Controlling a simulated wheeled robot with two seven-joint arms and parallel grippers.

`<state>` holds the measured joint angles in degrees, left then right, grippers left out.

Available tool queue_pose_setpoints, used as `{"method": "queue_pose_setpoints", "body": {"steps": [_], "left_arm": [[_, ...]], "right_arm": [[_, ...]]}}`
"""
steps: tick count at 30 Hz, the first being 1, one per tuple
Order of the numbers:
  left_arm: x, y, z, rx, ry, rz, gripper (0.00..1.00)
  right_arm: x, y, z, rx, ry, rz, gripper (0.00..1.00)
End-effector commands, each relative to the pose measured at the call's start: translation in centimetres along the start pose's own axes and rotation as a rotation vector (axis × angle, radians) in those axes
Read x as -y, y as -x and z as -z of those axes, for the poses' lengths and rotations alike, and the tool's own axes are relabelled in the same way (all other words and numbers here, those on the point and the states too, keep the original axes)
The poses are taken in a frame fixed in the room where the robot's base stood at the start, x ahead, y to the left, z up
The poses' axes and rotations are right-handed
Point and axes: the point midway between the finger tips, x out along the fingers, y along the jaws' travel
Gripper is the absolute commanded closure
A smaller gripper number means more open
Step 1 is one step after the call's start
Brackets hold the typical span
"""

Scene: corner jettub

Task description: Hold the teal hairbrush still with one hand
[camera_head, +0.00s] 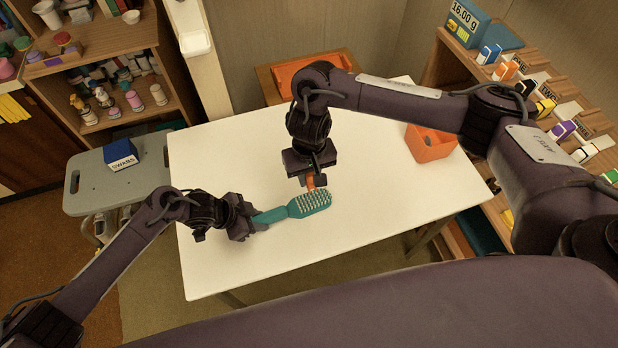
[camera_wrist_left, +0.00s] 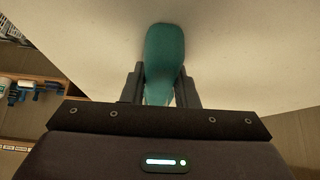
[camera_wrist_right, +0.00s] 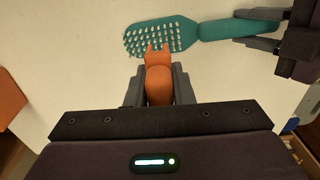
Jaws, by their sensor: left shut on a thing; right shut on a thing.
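The teal hairbrush (camera_head: 311,203) is over the white table, bristles facing up, its head pointing right. My left gripper (camera_head: 250,219) is shut on its handle, which also shows between the fingers in the left wrist view (camera_wrist_left: 165,60). My right gripper (camera_head: 313,184) is shut on a small orange object (camera_wrist_right: 158,80) with two prongs. In the right wrist view, the prongs reach the near edge of the brush head (camera_wrist_right: 155,38); I cannot tell if they touch the bristles. The left gripper's fingers (camera_wrist_right: 278,30) also show on the handle there.
An orange bin (camera_head: 430,144) stands at the table's right rear. The white table (camera_head: 230,150) is otherwise clear. A grey cart (camera_head: 90,178) with a blue SWABS box (camera_head: 121,155) stands left. Shelves with small boxes (camera_head: 560,130) are on the right.

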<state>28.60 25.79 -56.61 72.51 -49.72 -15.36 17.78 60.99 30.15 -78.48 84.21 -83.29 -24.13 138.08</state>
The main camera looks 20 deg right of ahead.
Motion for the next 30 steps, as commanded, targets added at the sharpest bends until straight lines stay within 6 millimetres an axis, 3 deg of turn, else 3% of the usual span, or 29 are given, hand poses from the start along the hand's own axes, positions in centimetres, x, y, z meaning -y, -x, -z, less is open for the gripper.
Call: {"method": "queue_pose_setpoints", "body": {"steps": [13,14,19,30], "left_arm": [[-0.05,-0.07,-0.19,0.004,0.002,-0.001,1.0],[-0.05,-0.07,-0.19,0.004,0.002,-0.001,0.71],[-0.04,-0.05,-0.13,0.003,0.001,-0.001,0.48],[0.04,0.61,-0.03,0.0,0.0,0.0,0.48]], "right_arm": [[-0.02,0.05,-0.02,0.001,-0.001,0.0,1.0],[-0.02,0.05,-0.02,0.001,-0.001,0.0,1.0],[-0.01,0.05,-0.02,0.001,-0.001,0.0,1.0],[-0.01,0.08,-0.02,0.001,-0.001,0.0,1.0]]}}
